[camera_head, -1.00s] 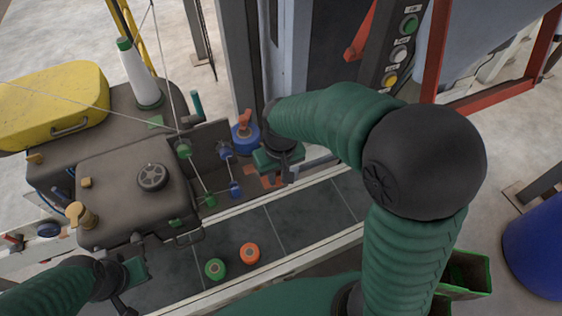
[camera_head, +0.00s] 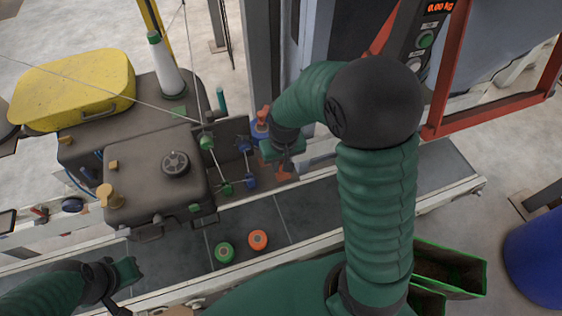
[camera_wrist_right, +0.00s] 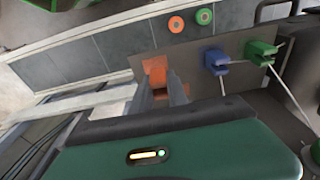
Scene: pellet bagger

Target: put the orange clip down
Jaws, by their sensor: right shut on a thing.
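The orange clip (camera_wrist_right: 155,72) shows in the right wrist view between the fingertips of my right gripper (camera_wrist_right: 160,88), which is shut on it. In the head view my right gripper (camera_head: 284,165) is beside the dark panel, right of the blue and green clips. Orange parts show just below it there, but the gripper's own body partly hides them. My left gripper (camera_head: 132,280) is at the lower left, over the near side of the belt. I cannot tell whether its jaws are open.
A blue clip (camera_wrist_right: 215,62) and a green clip (camera_wrist_right: 262,52) sit along the panel. An orange disc (camera_head: 257,240) and a green disc (camera_head: 224,252) lie on the dark belt (camera_head: 310,205). A brown machine (camera_head: 155,185) stands left; green bins (camera_head: 450,272) stand lower right.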

